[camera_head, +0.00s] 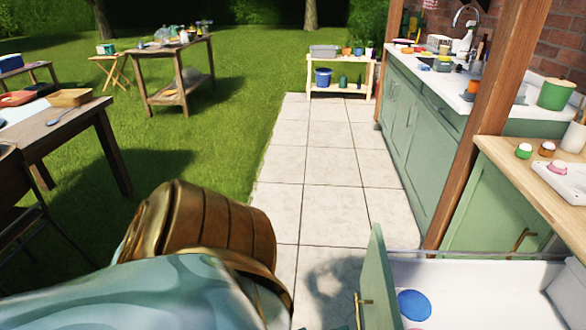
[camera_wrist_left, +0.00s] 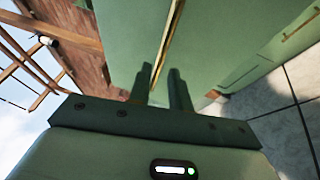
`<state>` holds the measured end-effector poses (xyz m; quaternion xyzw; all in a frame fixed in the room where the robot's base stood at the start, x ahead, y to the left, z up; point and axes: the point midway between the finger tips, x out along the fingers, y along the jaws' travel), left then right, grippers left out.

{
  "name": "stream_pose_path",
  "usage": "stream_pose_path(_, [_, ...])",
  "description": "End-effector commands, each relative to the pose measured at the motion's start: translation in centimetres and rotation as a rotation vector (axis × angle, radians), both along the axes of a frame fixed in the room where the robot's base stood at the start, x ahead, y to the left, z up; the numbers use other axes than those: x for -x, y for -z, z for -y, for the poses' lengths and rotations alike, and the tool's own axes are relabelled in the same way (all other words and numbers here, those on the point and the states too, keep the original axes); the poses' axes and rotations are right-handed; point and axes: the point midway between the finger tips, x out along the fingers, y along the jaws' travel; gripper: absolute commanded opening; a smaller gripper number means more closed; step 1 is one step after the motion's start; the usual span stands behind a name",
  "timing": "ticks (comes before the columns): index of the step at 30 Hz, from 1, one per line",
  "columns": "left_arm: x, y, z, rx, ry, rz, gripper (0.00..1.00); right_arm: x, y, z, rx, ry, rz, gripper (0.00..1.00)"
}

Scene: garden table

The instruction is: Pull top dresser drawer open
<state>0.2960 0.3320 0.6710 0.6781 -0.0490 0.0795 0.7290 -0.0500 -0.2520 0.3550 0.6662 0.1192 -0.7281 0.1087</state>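In the head view, a drawer stands pulled out at the bottom right, with a green front panel (camera_head: 376,275), a brass handle (camera_head: 363,300) and a white interior (camera_head: 480,290). A blue round thing (camera_head: 414,305) lies inside it. The picture's lower edge cuts the drawer off. In the left wrist view, my left gripper (camera_wrist_left: 161,72) has its two dark fingers apart, with a gap between them. A long brass strip (camera_wrist_left: 172,35), seemingly a handle, runs along a green panel (camera_wrist_left: 220,40) near the fingertips. I cannot tell whether they touch it. My right gripper is out of view.
A green cabinet with a wooden top (camera_head: 500,160) stands behind the drawer, beside a wooden post (camera_head: 490,120). A green sink counter (camera_head: 420,130) lies farther back. The paved path (camera_head: 340,170) is clear. A table (camera_head: 70,140) stands at the left.

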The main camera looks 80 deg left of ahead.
Motion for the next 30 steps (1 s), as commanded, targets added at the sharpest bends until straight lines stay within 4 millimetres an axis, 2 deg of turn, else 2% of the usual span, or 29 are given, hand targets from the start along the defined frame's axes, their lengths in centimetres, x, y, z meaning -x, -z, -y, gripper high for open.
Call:
stream_pose_path(1, [1.4,0.3,0.1,-0.001,-0.001,-0.004,0.20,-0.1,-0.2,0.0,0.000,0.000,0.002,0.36])
stream_pose_path(6, [5.9,1.1,0.3,0.001,0.000,-0.005,0.20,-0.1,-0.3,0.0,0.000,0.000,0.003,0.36])
stream_pose_path(12, [9.5,1.8,0.5,-0.001,0.000,-0.003,0.20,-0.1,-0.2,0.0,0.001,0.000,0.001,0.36])
stream_pose_path(18, [10.7,2.0,0.6,-0.001,0.001,-0.002,0.20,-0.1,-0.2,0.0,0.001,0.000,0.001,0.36])
stream_pose_path(30, [10.7,2.0,0.6,0.000,0.000,-0.001,0.20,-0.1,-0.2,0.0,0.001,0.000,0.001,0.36])
